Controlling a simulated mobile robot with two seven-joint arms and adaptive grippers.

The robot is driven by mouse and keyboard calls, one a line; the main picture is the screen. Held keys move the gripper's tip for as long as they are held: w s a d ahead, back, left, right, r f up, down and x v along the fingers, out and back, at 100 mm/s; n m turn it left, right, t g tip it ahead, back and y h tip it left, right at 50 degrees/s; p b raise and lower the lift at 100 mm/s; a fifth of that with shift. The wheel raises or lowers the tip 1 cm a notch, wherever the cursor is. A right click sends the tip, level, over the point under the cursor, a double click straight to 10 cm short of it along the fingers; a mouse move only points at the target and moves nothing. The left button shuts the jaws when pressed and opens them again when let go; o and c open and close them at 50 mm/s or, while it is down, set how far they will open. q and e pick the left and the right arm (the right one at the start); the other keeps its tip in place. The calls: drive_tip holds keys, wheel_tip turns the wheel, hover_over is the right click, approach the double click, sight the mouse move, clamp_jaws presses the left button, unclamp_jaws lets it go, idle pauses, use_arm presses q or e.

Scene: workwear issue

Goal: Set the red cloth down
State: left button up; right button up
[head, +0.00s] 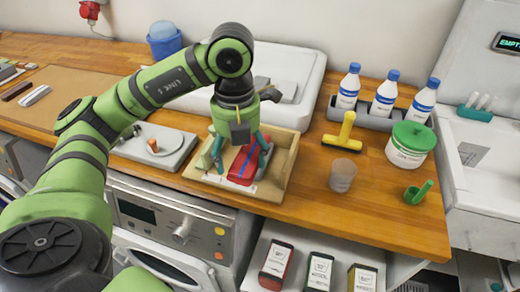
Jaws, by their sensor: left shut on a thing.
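The red cloth (242,169) is a folded red bundle with a blue stripe. It is in or just above a shallow wooden tray (279,185) on the counter; I cannot tell whether it touches the tray's bottom. My left gripper (241,162) points down over the tray, shut on the red cloth with its teal fingers at either side. The gripper body hides the cloth's far part. My right gripper is out of view.
White bottles (383,94) stand in a grey rack behind.

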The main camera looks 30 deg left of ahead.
use_arm(q)
drive_tip(key=w+a+f+p, duration=0.1)
drive_tip(key=w+f, duration=0.1)
drive_tip(key=w, duration=0.1)
drive_tip(key=w+a+f+p, duration=0.1)
drive_tip(key=w+a+f, duration=0.1)
drive_tip(key=w, duration=0.2)
drive_tip(key=w+a+f+p, duration=0.1)
drive_tip(key=w+f, duration=0.1)
drive_tip(key=w, duration=0.1)
drive_tip(key=shift+w+a+f+p, duration=0.15)
drive_tip(key=shift+f+p, duration=0.15)
drive_tip(key=shift+f, duration=0.05)
wheel_tip(320, 180, down, 4)
drive_tip(key=shift+a+r+p, duration=0.1)
drive_tip(key=shift+r+p, duration=0.1)
drive_tip(key=shift+p, duration=0.7)
drive_tip(key=shift+w+f, duration=0.1)
drive_tip(key=shift+f, duration=0.15)
drive_tip(key=shift+f, duration=0.2)
drive_tip(key=o, duration=1.1)
